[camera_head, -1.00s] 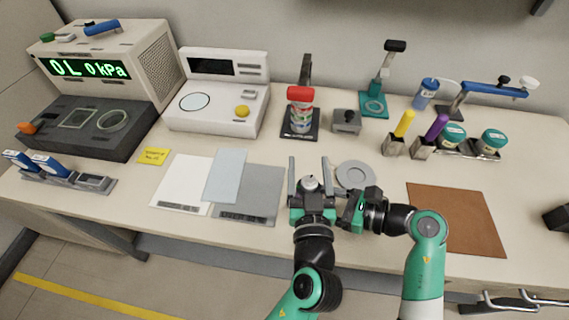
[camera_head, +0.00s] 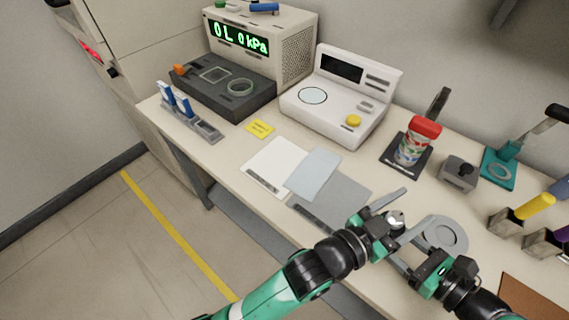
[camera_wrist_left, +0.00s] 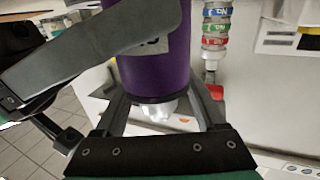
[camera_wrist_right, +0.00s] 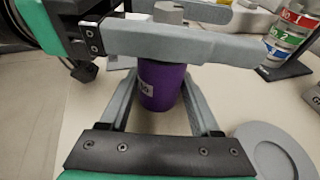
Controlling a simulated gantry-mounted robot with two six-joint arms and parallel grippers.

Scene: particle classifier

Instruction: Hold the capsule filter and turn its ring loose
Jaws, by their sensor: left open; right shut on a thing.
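The capsule filter is a purple upright cylinder with a white label patch, seen in the right wrist view (camera_wrist_right: 162,84) and the left wrist view (camera_wrist_left: 150,65). My right gripper (camera_wrist_right: 158,95) is shut on its purple body. The pale ring-like cap (camera_wrist_right: 168,12) on its top also shows in the head view (camera_head: 396,220). My left gripper (camera_head: 405,212) is open, its fingers on both sides of the cap. In the upside-down left wrist view the cap (camera_wrist_left: 165,108) sits between those fingers; contact cannot be told. The arms hide most of the filter in the head view.
A round grey holder (camera_head: 458,222) lies on the table beside the grippers. A grey mat (camera_head: 340,190) lies behind the left arm. A stack of coloured rings (camera_head: 412,148) and a small grey block (camera_head: 459,170) stand farther back. A brown mat (camera_head: 537,300) lies at right.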

